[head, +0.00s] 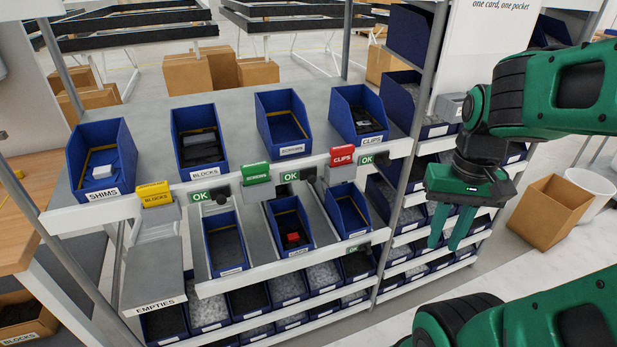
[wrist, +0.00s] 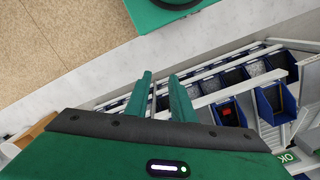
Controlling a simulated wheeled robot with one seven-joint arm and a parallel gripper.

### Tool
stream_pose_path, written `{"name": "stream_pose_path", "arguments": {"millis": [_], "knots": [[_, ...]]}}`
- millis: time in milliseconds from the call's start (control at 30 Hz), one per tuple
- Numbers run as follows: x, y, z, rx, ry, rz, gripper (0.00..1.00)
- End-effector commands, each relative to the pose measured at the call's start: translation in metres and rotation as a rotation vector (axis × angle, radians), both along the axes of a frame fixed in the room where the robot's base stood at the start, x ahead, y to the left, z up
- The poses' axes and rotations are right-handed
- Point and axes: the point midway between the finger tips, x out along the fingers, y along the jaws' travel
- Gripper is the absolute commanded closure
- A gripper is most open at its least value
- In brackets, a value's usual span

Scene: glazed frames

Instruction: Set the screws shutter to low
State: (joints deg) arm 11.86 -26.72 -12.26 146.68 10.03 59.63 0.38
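A green card (head: 256,173) that seems to read SCREWS stands on the rack's front rail, below the blue bin labelled SCREWS (head: 284,121). Just right of the card is a green-and-white OK sign (head: 290,176) with a dark knob (head: 308,175) beside it. Similar OK signs sit by the yellow BLOCKS card (head: 154,194) and the red CLIPS card (head: 342,156). My gripper (head: 450,232) hangs to the right of the rack, fingers down, apart and empty, well away from the signs. The wrist view shows its two fingers (wrist: 160,100) with a gap between them.
Blue bins labelled SHIMS (head: 102,160), BLOCKS (head: 199,141) and CLIPS (head: 357,114) stand on the upper shelf. A lower bin holds a red block (head: 292,238). A metal post (head: 414,110) stands between my gripper and the signs. A cardboard box (head: 550,214) is at right.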

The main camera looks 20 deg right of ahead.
Motion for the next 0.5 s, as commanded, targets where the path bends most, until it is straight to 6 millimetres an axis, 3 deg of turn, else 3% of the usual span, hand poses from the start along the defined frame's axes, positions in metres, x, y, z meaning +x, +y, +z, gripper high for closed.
{"name": "stream_pose_path", "arguments": {"millis": [33,100,167,267,500], "knots": [[0.000,0.000,0.000,0.000,0.000,0.000,0.89],[-0.008,0.001,0.007,0.003,-0.018,0.002,1.00],[-0.002,0.002,0.010,0.010,-0.026,0.004,1.00],[0.021,0.004,0.020,0.032,-0.047,0.014,1.00],[0.107,0.026,0.059,0.132,-0.124,0.066,1.00]]}}
